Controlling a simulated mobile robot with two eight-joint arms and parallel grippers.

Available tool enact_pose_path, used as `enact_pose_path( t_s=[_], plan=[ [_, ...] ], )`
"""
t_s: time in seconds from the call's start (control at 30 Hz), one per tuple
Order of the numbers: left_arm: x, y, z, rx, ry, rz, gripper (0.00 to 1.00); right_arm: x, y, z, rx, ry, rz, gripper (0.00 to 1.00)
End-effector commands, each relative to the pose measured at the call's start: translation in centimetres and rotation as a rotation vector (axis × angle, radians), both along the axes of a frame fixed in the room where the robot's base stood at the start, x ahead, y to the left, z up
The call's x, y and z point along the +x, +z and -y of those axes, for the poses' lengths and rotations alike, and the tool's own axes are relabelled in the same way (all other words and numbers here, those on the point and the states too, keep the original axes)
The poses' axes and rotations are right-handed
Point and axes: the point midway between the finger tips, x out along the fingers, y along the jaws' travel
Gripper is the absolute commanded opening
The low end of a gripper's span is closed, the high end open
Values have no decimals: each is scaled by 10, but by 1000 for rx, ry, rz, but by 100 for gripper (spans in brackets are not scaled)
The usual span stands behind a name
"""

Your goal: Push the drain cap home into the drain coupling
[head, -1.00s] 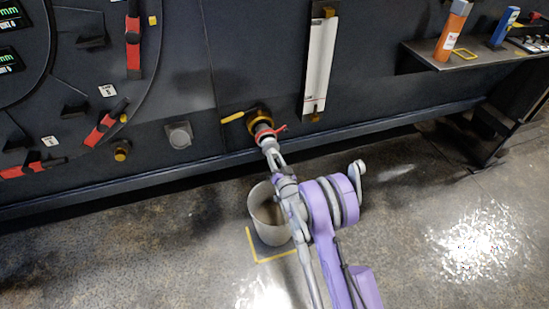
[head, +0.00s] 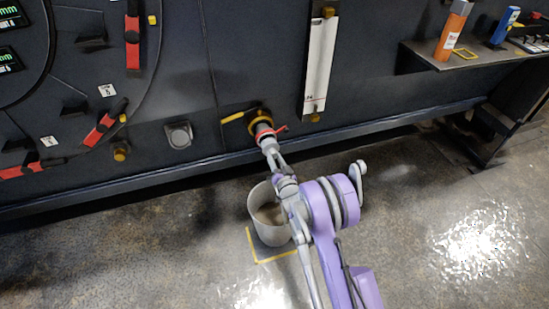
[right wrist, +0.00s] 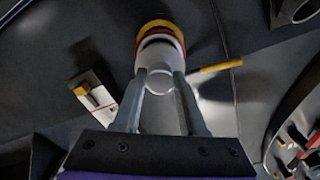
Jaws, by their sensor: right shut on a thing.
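The drain coupling (head: 256,115) is a brass-coloured ring low on the dark machine panel, with a yellow lever (head: 232,117) at its left. The drain cap (head: 264,131) is a grey cylinder with a red tab, in line with the coupling and against its mouth. In the right wrist view the grey cap (right wrist: 159,80) sits between the fingers, with the coupling's yellow rim (right wrist: 160,25) just beyond it. How deep the cap sits is hard to tell. My right gripper (head: 270,147) is shut on the cap. My left gripper is not in view.
A pale bucket (head: 262,222) stands on the floor below the coupling, beside my right arm, inside a yellow corner mark (head: 262,260). A shelf (head: 470,58) with an orange bottle (head: 453,30) is at the upper right. Open floor lies to the right.

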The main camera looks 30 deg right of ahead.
Motion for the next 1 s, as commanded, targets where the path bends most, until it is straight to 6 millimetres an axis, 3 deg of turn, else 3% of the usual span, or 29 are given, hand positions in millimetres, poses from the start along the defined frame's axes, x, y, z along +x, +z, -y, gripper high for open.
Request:
enact_pose_path(
  t_s=[1.0],
  plan=[
    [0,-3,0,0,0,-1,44,11,0,3,0,0,1,0]
  ],
)
